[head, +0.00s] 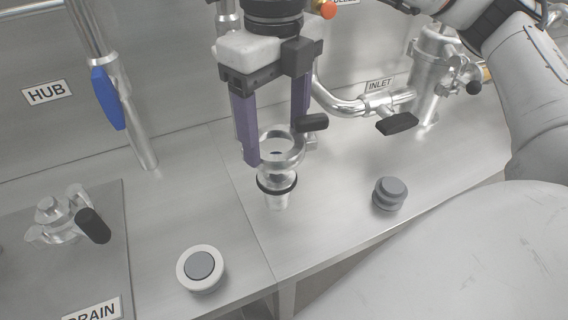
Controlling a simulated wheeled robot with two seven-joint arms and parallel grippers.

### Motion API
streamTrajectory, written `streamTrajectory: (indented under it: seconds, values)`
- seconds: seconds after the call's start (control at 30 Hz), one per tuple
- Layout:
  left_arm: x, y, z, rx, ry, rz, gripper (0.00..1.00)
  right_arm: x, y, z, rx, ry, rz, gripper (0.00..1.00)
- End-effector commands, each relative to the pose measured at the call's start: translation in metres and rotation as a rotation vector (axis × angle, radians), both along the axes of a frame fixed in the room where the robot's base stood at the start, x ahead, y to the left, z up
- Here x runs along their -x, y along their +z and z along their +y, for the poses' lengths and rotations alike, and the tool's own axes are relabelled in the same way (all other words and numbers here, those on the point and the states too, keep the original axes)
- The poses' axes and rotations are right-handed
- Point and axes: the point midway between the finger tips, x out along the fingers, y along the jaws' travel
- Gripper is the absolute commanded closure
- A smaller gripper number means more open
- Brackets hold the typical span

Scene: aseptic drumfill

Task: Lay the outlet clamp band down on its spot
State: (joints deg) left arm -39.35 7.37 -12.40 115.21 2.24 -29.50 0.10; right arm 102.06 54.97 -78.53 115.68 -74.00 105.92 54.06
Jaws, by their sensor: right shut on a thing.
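My right gripper (276,143) comes down from the top centre with two purple fingers. It is shut on the outlet clamp band (283,163), a silvery metal ring with a black wing handle (312,122) on its right side. The band is between the fingertips, above the steel worktop. Just below it in the picture is a short shiny outlet piece (277,202) with a black ring (277,184) around it. I cannot tell whether the band touches this piece. The band's spot is not clearly marked in view. My left gripper is not in view.
A grey knob-like plug (389,194) and a white-rimmed grey disc (201,268) stand on the worktop. A drain fitting (62,222) is at left, a blue-handled pipe (128,110) behind it. The inlet pipe (345,104) is behind right. Bare steel (195,195) lies left of the gripper.

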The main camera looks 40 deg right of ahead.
Motion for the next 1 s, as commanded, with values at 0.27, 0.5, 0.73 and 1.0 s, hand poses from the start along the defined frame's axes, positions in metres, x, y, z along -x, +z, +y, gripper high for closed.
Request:
streamTrajectory:
  seconds: [0.27, 0.5, 0.73, 1.0]
  values:
    - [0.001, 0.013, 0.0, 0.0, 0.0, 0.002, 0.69, 0.0, 0.02, 0.0, 0.0, 0.0, -0.001, 0.59]
    - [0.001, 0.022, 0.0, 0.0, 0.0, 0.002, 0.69, 0.0, 0.034, 0.0, -0.001, 0.0, -0.001, 0.59]
    - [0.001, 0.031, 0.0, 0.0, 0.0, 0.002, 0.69, 0.0, 0.048, 0.0, -0.001, 0.0, -0.001, 0.59]
    - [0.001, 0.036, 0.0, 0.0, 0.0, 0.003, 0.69, 0.0, 0.056, 0.0, -0.001, 0.0, 0.0, 0.59]
